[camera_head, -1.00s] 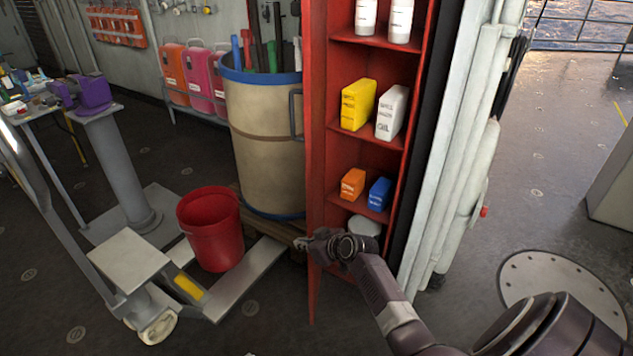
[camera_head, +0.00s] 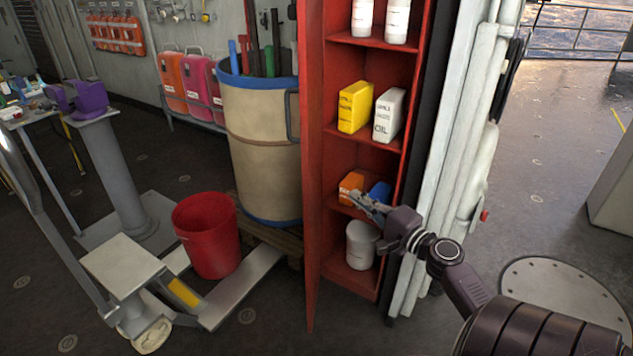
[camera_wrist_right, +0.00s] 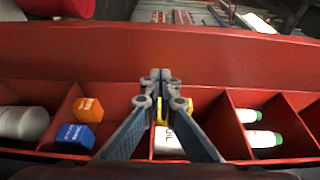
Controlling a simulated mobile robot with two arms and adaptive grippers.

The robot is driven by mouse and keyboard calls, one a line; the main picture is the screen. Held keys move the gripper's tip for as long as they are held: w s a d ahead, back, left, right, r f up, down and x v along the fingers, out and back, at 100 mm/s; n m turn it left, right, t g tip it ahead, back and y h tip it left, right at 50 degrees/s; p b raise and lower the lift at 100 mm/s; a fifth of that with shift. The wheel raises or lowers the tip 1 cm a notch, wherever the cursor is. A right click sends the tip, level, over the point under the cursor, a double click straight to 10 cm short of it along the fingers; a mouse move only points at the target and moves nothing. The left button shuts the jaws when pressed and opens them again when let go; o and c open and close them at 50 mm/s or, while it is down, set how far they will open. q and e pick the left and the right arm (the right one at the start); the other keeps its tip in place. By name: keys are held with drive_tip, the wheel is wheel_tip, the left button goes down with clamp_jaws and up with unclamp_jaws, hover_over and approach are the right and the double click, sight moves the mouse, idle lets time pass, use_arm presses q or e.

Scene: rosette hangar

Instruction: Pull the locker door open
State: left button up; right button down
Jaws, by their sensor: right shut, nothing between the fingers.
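The red locker door (camera_head: 312,170) stands swung open at the locker's left side, seen nearly edge-on. The red locker (camera_head: 345,262) shows its open front and shelves. In the right wrist view the door (camera_wrist_right: 215,55) is a red band across the upper part, beyond the shelves. My right gripper (camera_head: 364,205) is in front of the lower shelves, apart from the door in the head view. It also shows in the right wrist view (camera_wrist_right: 160,78), its fingers together and empty. It partly hides the blue box (camera_head: 380,191). My left gripper is out of view.
The shelves hold a yellow box (camera_head: 355,107), a white box (camera_head: 389,114), an orange box (camera_head: 350,186) and a white container (camera_head: 361,245). A drum (camera_head: 262,150), a red bucket (camera_head: 207,235) and a grey cart (camera_head: 122,265) stand left of the door. White pipes (camera_head: 455,150) run at right.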

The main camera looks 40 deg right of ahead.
approach(310, 173)
drive_tip(key=w+d, duration=0.3)
drive_tip(key=d, duration=0.1)
drive_tip(key=w+a, duration=0.2)
drive_tip(key=shift+w+a+f, duration=0.15)
drive_tip(key=shift+w+f, duration=0.05)
drive_tip(key=shift+w, duration=0.1)
drive_tip(key=shift+w+a+f, duration=0.1)
drive_tip(key=shift+w+a, duration=0.25)
drive_tip(key=shift+a, duration=0.1)
